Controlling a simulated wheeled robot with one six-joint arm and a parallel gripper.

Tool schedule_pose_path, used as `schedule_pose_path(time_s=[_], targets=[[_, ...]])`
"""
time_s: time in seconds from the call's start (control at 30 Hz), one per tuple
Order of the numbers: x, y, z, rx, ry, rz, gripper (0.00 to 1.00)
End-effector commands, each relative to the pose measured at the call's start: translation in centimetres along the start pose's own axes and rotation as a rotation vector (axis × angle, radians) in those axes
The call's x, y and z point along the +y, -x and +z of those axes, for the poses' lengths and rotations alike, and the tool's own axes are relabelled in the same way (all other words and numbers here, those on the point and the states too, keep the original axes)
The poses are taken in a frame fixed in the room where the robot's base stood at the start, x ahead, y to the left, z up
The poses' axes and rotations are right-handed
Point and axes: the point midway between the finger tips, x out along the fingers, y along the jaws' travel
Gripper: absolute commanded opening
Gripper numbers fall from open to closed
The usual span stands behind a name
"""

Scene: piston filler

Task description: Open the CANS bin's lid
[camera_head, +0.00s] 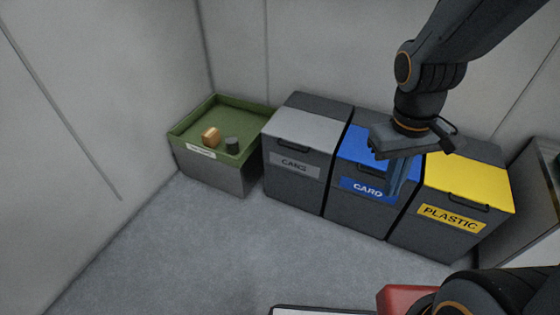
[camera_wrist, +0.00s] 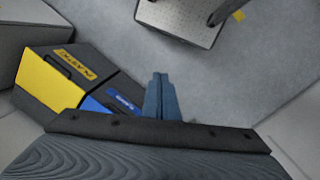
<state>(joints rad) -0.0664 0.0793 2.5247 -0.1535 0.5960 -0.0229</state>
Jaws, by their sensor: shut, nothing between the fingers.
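The CANS bin (camera_head: 293,178) is a dark grey box with a light grey lid (camera_head: 303,126) and a dark handle at the lid's front edge. Its lid is down. It stands left of the blue-lidded CARD bin (camera_head: 352,205) in the head view. My gripper (camera_head: 399,190) hangs in front of the CARD bin's lid and label in that view, right of the CANS bin. Its fingers are together and empty. In the wrist view the closed fingers (camera_wrist: 160,95) point toward the floor, and the CANS bin is not visible there.
The yellow-lidded PLASTIC bin (camera_head: 450,215) stands right of the CARD bin; it also shows in the wrist view (camera_wrist: 45,85). A green-topped box (camera_head: 215,178) at left holds a tan block (camera_head: 210,137) and a dark cylinder (camera_head: 232,145).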

Motion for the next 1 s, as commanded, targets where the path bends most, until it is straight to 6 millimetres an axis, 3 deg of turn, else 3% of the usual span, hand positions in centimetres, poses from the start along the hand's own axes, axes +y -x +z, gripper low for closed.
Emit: schedule_pose_path(time_s=[0.03, 0.1, 0.47, 0.77, 1.0], targets=[[-0.1, -2.6, -0.8, -0.029, 0.073, 0.027, 0.00], [0.0, -4.8, -1.6, -0.070, 0.181, 0.073, 0.00], [1.2, -14.3, -7.5, -0.254, 0.705, 0.346, 0.00], [1.2, -20.9, -15.7, -0.376, 1.105, 0.629, 0.00], [-1.2, -25.4, -23.8, -0.442, 1.395, 0.897, 0.00]])
